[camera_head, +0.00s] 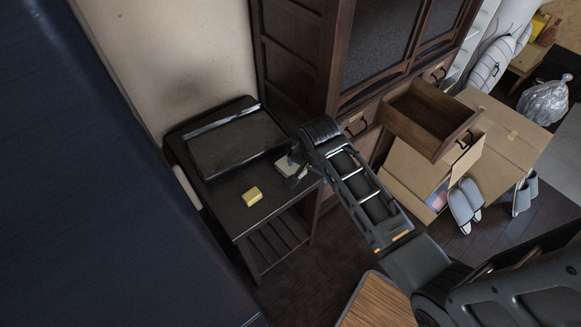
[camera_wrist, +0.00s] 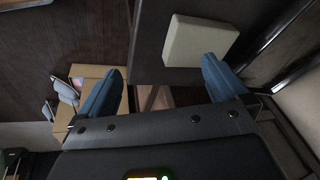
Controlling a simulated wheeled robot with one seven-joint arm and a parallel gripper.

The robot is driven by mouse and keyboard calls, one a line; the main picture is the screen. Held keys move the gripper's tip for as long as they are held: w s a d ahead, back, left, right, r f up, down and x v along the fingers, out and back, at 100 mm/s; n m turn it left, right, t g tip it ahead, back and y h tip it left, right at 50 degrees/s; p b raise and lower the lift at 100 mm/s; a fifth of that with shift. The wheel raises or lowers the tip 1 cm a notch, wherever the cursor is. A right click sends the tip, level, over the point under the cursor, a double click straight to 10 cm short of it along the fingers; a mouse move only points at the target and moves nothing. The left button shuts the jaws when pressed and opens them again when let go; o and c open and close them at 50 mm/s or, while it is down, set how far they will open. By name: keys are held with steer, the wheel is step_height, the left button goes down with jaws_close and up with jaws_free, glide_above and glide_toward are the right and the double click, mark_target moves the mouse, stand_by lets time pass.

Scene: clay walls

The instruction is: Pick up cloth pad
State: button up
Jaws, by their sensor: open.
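A pale, flat rectangular pad (camera_head: 287,166), which looks like the cloth pad, lies on a dark side table (camera_head: 228,212), partly hidden behind my gripper in the head view. In the wrist view the pad (camera_wrist: 198,41) lies beyond the fingertips, nearer the right finger. My gripper (camera_wrist: 164,70) is open with nothing between its fingers. In the head view my gripper (camera_head: 298,174) is at the table's right edge, close beside the pad. I cannot tell whether it touches the pad.
A yellow block (camera_head: 252,196) lies on the table, left of my gripper. A dark flat-screened device (camera_head: 235,143) stands at the table's back by the wall. A wooden cabinet with an open drawer (camera_head: 431,118) stands right. Cardboard (camera_head: 405,178) and slippers (camera_head: 464,203) are on the floor.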

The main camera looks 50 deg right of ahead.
steer(key=w+r+m+y, duration=0.1)
steer(key=w, duration=0.1)
steer(key=w+r+m+g, duration=0.1)
steer(key=w+r, duration=0.1)
steer(key=w+r+m+g+y, duration=0.1)
steer(key=w+m, duration=0.1)
steer(key=shift+r+y, duration=0.3)
steer(key=shift+r, duration=0.05)
steer(key=shift+w+f, duration=0.1)
steer(key=shift+f, duration=0.4)
step_height(320, 180, down, 7)
steer(key=shift+a+r, duration=0.15)
steer(key=shift+r, duration=0.05)
steer(key=c, duration=0.8)
